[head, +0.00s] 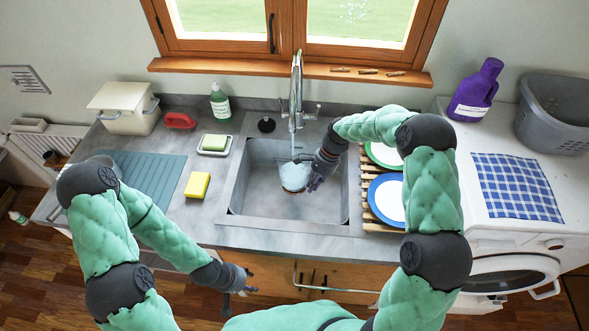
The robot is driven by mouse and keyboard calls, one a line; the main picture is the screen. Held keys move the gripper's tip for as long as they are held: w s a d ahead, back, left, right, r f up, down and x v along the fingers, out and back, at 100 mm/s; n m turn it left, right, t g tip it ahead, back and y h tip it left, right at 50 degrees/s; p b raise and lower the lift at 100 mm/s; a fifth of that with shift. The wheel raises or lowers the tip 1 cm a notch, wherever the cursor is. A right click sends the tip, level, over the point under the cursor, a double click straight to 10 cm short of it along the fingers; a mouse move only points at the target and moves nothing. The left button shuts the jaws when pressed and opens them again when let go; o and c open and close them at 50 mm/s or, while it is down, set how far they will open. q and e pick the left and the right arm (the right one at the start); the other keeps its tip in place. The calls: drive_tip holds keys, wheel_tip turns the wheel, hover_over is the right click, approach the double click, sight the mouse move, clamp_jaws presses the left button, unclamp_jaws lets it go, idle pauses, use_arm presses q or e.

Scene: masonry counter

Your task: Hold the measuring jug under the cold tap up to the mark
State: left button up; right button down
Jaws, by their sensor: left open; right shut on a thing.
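The measuring jug (294,178) is a clear vessel with pale bluish contents, over the grey sink (234,203). The chrome tap (297,88) rises behind the sink, and its spout end is above the jug. My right gripper (312,184) is shut on the jug at its right side. I cannot make out the jug's mark or the exact water level, nor whether a stream is running. Small levers stand on either side of the tap. My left gripper (247,282) is open and empty, in front of the counter's front edge.
A dish rack with plates (387,199) stands right of the sink. A metal rail (340,290) crosses the cupboard front.

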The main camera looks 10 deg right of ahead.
drive_tip(key=shift+w+d+r, duration=0.1)
drive_tip(key=shift+d, duration=0.05)
drive_tip(key=shift+d, duration=0.45)
drive_tip(key=shift+a, duration=0.2)
drive_tip(key=shift+a, duration=0.45)
drive_tip(key=shift+d, duration=0.25)
idle(0.3)
drive_tip(key=shift+d, duration=0.4)
drive_tip(key=shift+a, duration=0.2)
